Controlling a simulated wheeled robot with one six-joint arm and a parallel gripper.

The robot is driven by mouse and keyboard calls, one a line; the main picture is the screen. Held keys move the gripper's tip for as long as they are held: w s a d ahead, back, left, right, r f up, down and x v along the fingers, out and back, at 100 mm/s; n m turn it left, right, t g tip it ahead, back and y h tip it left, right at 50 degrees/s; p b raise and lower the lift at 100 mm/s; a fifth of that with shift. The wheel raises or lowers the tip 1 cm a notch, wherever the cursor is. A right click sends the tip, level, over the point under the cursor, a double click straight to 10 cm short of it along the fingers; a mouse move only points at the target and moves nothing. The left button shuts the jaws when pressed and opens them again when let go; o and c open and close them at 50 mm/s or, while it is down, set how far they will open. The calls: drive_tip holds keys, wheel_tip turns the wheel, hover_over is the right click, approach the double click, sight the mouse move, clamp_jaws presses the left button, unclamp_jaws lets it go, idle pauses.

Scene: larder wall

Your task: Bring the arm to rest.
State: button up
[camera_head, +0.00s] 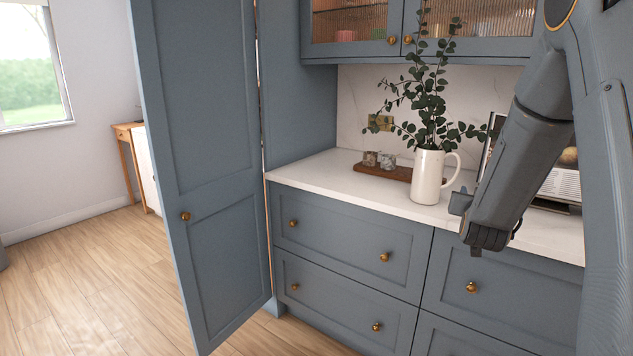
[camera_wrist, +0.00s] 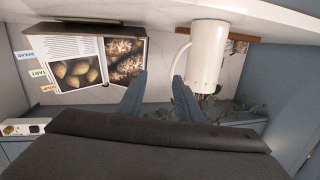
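My arm reaches down from the upper right in the head view, in front of the worktop. My gripper (camera_head: 462,212) is at its lower end, just right of the white jug (camera_head: 428,177) and near the worktop's front edge. In the wrist view, which is upside down, the two fingers of my gripper (camera_wrist: 159,76) stand apart with nothing between them. The jug (camera_wrist: 207,58) and an open cookbook (camera_wrist: 92,62) show beyond the fingers. I see no contact between gripper and jug.
A tall blue-grey door (camera_head: 205,150) stands swung open at the left. The worktop (camera_head: 320,178) carries a wooden board (camera_head: 400,174) with small jars. Drawers (camera_head: 345,245) below look shut. Glass-fronted cupboards (camera_head: 470,22) hang above. The wooden floor (camera_head: 85,280) at the left is clear.

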drive_tip(key=s+a+f+n+g+y, duration=0.25)
drive_tip(key=s+a+f+g, duration=0.2)
drive_tip(key=s+a, duration=0.3)
drive_tip(key=s+a+f+n+g+y, duration=0.1)
drive_tip(key=s+a+f+g+y, duration=0.2)
drive_tip(key=s+a+f, duration=0.45)
drive_tip(key=s+a+n+g, duration=0.1)
drive_tip(key=s+a+g, duration=0.3)
drive_tip(key=s, duration=0.7)
drive_tip(key=s+a+f+n+g+y, duration=0.1)
drive_tip(key=s+a+g, duration=0.2)
drive_tip(key=s, duration=0.8)
drive_tip(key=shift+a+g, duration=0.35)
drive_tip(key=shift+a, duration=0.35)
